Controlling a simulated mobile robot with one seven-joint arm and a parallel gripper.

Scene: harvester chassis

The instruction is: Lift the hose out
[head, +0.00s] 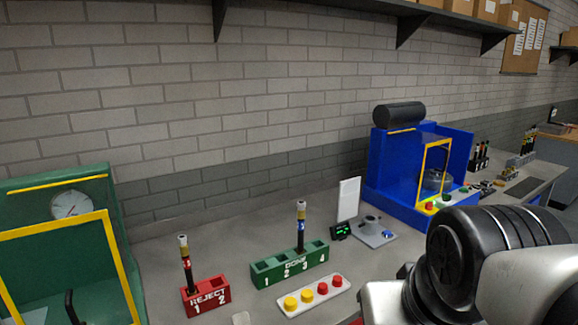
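A black hose (187,264) with a pale metal end and a yellow band stands nearly upright in the red REJECT rack (212,296), at the slot over number 1. A second black hose (300,228) with a blue band low down stands upright in the green DONE rack (290,270), at about slot 3. A dark curved piece (70,306) shows inside the green machine (30,195) at the left; I cannot tell if it is a hose. My arm fills the lower right corner. My gripper is out of view.
A white button strip (309,297) lies in front of the DONE rack. A small display (341,230) and an upright white panel (347,199) stand behind it. A blue machine (385,165) with a yellow frame stands further right, with more racks beyond. Bare bench lies behind the racks.

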